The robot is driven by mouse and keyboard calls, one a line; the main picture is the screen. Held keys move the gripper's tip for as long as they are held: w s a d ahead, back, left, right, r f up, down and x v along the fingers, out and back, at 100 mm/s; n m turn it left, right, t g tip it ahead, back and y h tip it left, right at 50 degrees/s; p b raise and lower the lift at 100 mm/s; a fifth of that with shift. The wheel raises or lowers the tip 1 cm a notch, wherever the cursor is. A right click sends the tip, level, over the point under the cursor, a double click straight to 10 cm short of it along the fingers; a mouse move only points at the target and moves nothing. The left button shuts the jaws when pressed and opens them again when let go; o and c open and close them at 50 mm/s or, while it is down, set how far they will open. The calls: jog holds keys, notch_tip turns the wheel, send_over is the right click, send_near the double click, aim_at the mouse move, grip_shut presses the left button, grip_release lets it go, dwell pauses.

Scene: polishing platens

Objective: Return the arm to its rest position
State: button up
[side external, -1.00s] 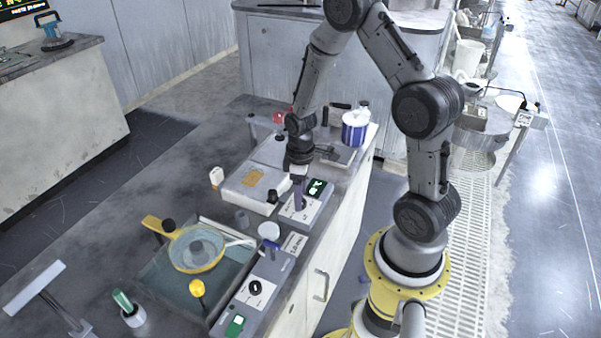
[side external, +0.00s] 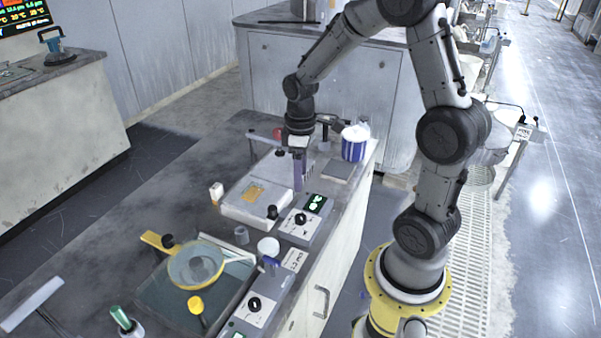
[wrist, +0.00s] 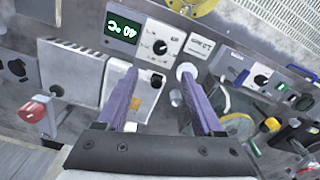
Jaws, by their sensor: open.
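My gripper (side external: 298,176) hangs above the bench, just behind the control box with the green display (side external: 315,204). In the wrist view its two purple fingers (wrist: 160,100) stand wide apart with nothing between them.
A yellow-rimmed round platen (side external: 196,266) sits in a dark tray (side external: 160,290) at the front. A blue-and-white container (side external: 354,145) stands at the bench's back right. A red knob (wrist: 32,112) shows in the wrist view. A green-handled tool (side external: 122,320) stands front left.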

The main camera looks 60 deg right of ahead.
jog(key=s+a+r+n+t, duration=0.1)
jog(key=a+r+t, duration=0.1)
jog(key=a+r, duration=0.3)
jog(key=s+a+r+t, duration=0.1)
jog(key=a+r+t, duration=0.15)
jog(key=r, duration=0.45)
jog(key=s+a+r+m+t, duration=0.1)
jog(key=s+a+m, duration=0.3)
jog(key=s, duration=0.7)
jog(key=shift+s+a+r, duration=0.2)
jog(key=shift+a+r, duration=0.15)
jog(key=shift+r, duration=0.35)
